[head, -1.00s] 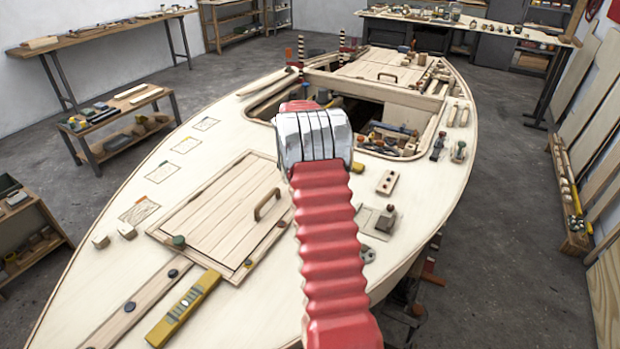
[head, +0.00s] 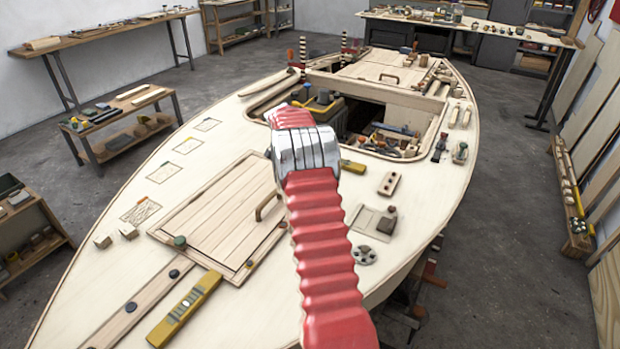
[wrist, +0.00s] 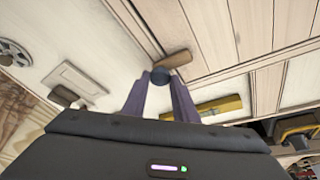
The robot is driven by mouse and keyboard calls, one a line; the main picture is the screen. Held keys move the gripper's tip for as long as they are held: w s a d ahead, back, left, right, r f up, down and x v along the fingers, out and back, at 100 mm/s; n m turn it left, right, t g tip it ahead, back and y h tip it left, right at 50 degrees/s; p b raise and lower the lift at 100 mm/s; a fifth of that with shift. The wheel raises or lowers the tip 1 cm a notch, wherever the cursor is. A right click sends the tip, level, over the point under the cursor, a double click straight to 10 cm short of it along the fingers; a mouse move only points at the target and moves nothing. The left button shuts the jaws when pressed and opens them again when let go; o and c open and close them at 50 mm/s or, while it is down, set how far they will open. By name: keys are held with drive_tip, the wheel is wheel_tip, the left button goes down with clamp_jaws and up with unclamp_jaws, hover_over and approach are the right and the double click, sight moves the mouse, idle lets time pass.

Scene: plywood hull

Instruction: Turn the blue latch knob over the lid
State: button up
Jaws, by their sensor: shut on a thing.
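The blue latch knob (wrist: 160,76) shows in the wrist view between the two purple fingertips of my gripper (wrist: 158,84), which is shut on it. A short brown wooden latch bar (wrist: 177,60) reaches up and right from the knob, near the lid's edge. How much of the bar lies over the lid is hard to tell. The planked lid (wrist: 208,28) fills the top of the wrist view. In the head view the lid (head: 215,205) lies on the pale deck with a handle on it. My red arm hides the latch and gripper there.
A square plate (wrist: 72,78) with a small block and a grey round fitting (wrist: 14,54) lie to the left in the wrist view. A yellow tool (wrist: 218,106) lies close right of my fingers. The open hatch (head: 360,115) is beyond the lid.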

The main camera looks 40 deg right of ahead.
drive_tip(key=shift+s+d, duration=0.2)
drive_tip(key=shift+s, duration=0.1)
drive_tip(key=o, duration=0.8)
drive_tip(key=shift+o, duration=1.3)
drive_tip(key=shift+w+a, duration=0.1)
drive_tip(key=shift+w, duration=0.1)
drive_tip(key=v, duration=1.3)
drive_tip(key=shift+r, duration=0.3)
drive_tip(key=shift+a, duration=0.15)
